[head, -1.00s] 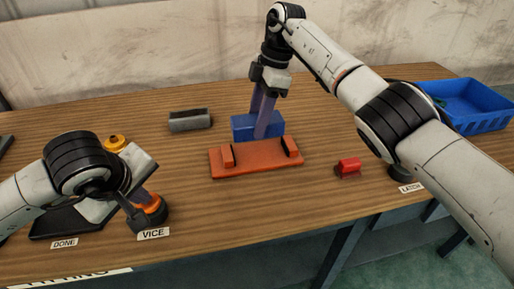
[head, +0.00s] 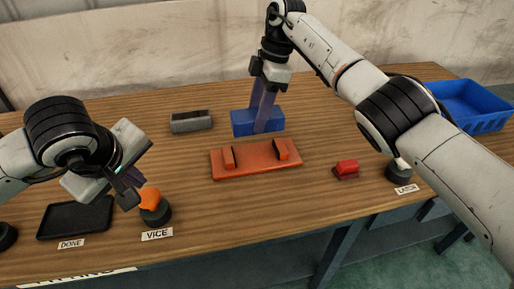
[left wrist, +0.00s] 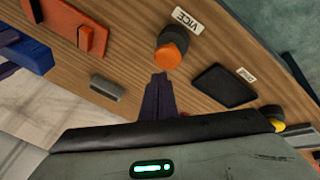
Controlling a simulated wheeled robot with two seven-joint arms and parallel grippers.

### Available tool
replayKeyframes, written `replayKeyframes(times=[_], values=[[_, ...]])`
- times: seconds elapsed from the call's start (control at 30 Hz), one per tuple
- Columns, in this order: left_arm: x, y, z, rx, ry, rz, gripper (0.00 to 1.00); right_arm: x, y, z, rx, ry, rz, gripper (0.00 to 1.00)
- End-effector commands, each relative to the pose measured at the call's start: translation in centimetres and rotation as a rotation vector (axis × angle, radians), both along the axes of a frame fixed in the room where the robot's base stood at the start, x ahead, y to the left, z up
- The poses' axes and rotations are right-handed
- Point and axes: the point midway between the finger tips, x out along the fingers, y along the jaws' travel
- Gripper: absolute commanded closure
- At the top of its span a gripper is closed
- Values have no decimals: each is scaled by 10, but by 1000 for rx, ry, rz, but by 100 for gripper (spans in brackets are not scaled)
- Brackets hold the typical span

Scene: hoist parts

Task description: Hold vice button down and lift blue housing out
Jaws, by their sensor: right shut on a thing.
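The blue housing (head: 257,122) is a blue block gripped by my right gripper (head: 264,118), whose long purple fingers reach down to it. The housing appears behind the orange vice (head: 257,166), with a strip of table showing between them in the picture; its height is hard to judge. No part shows between the vice jaws. The vice button (head: 154,204) is an orange dome on a black base beside the VICE label. My left gripper (head: 132,192) is close to the button on its upper left; contact is unclear. In the left wrist view its fingers (left wrist: 160,88) look shut and empty, apart from the button (left wrist: 171,48).
A grey block (head: 191,122) lies behind left. A black tray (head: 75,220) sits by the DONE label. A red part (head: 346,169) and the latch button (head: 399,171) are on the right. A blue bin (head: 475,107) stands at the back right.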

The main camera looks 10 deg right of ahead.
Motion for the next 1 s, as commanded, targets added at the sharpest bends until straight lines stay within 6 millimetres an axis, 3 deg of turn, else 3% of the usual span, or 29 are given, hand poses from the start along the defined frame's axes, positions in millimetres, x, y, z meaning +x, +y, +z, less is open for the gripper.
replayKeyframes(times=[0.53, 1.0], values=[[-3, 0, 13, -1, -5, 0, 100, 0, 1, 2, 1, -2, 0, 73], [-46, -1, 91, -1, -4, -2, 100, 0, 0, -6, 1, -2, 0, 73]])
